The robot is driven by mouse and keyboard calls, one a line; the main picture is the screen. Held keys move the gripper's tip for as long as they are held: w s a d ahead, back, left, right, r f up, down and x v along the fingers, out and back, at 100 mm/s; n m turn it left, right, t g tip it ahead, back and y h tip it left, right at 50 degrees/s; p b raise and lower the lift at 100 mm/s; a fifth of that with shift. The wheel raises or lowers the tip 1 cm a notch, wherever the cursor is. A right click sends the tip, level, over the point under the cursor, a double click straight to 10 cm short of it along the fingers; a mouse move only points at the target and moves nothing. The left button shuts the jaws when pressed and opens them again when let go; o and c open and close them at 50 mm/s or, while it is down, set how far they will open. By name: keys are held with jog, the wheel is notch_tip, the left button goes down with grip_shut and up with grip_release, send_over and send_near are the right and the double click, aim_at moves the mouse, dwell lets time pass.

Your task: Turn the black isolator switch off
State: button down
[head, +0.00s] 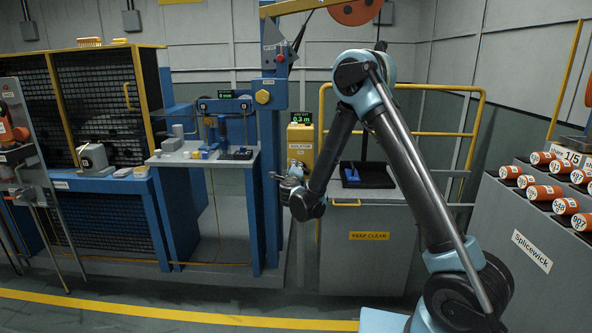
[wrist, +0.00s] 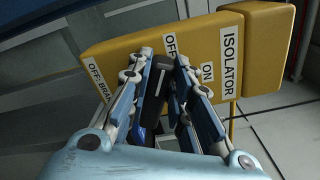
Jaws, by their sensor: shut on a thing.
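The yellow isolator box (wrist: 205,42) fills the upper part of the wrist view, with labels ISOLATOR, ON, OFF and one starting "OFF: BRA". The black isolator switch (wrist: 158,88) is a dark handle between my fingers, partly hidden by them. Its visible far end lies just below the OFF label and left of the ON label. My gripper (wrist: 164,66) is shut on the switch, one finger on each side. In the head view the isolator box (head: 300,138) stands on its post, and my gripper (head: 292,176) is in front of its lower part; the switch is hidden there.
A grey cabinet (head: 362,255) marked KEEP CLEAR stands right of the box, with a black tray (head: 375,181) on top. A blue winch frame (head: 269,190) stands close at left. A yellow rail (head: 430,87) runs behind. Floor in front is clear.

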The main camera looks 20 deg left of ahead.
jog(key=n, duration=0.1)
jog(key=f+n, duration=0.1)
jog(key=n, duration=0.3)
jog(key=shift+s+a+f, duration=0.1)
jog(key=shift+a+f, duration=0.05)
jog(key=shift+a, duration=0.1)
jog(key=shift+n, duration=0.4)
jog(key=c, duration=1.4)
grip_release()
jog(key=shift+f, duration=0.1)
jog(key=shift+c, duration=0.2)
jog(key=shift+d, duration=0.1)
jog(key=v, duration=1.2)
